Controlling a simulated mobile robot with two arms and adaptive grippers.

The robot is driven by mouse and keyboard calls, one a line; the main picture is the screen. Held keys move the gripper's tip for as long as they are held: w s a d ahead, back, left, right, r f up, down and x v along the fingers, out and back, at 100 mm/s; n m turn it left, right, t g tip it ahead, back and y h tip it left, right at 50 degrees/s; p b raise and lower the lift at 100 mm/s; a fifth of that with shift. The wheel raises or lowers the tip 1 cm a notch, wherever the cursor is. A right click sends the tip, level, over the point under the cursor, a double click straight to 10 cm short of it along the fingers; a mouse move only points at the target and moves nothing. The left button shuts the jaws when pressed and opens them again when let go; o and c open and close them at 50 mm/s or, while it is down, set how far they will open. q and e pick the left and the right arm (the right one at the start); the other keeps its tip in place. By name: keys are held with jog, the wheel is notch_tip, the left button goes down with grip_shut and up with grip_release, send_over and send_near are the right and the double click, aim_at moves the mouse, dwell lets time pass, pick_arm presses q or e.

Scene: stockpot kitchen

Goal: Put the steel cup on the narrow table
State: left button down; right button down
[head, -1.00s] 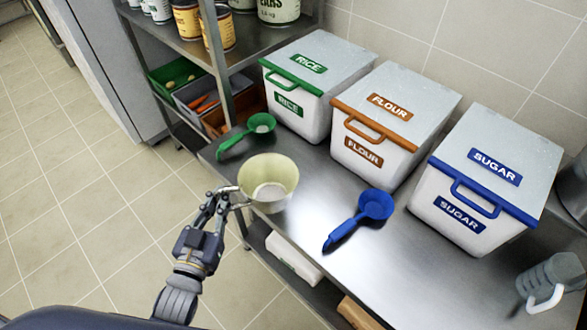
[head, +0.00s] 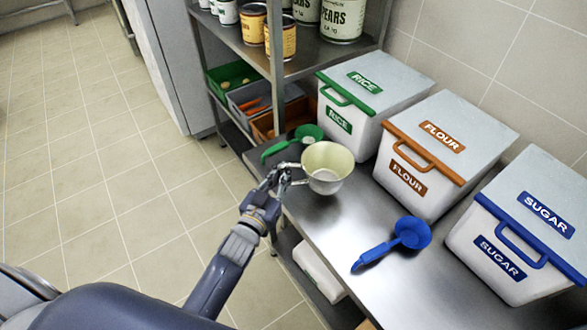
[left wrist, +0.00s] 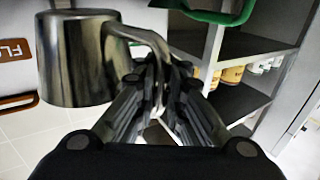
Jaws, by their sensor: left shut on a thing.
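The steel cup (head: 328,165), pale inside in the head view, is seen from above at the left end of a steel worktop (head: 322,214). My left gripper (head: 284,172) is shut on its handle from the left side. The left wrist view shows the brushed metal cup (left wrist: 76,62) with its handle between the fingers of my left gripper (left wrist: 158,78). I cannot tell whether the cup touches the worktop or hangs just above it. I cannot tell whether this worktop is the narrow table. My right gripper is not in view.
A green scoop (head: 307,134) lies close behind the cup, and a blue scoop (head: 410,233) lies to its right. Rice (head: 350,125), flour (head: 420,170) and sugar (head: 520,250) bins line the back. A shelf rack (head: 277,75) stands behind. Open floor (head: 110,180) is at left.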

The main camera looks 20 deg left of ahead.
aim_at(315, 172)
pick_arm(q)
jog(key=w, duration=0.3)
jog(key=shift+w+d+f, duration=0.1)
jog(key=shift+w+d, duration=0.25)
jog(key=shift+d, duration=0.05)
jog(key=shift+w+d, duration=0.15)
jog(key=shift+w, duration=0.45)
notch_tip(315, 172, down, 2)
jog(key=shift+s, duration=0.1)
jog(key=shift+f, duration=0.6)
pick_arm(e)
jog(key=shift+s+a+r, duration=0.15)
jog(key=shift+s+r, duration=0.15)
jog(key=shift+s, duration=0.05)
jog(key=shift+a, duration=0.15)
pick_arm(q)
jog(key=shift+f, duration=0.25)
jog(key=c, duration=1.7)
grip_release()
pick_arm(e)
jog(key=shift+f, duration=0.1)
pick_arm(q)
jog(key=shift+o, duration=0.2)
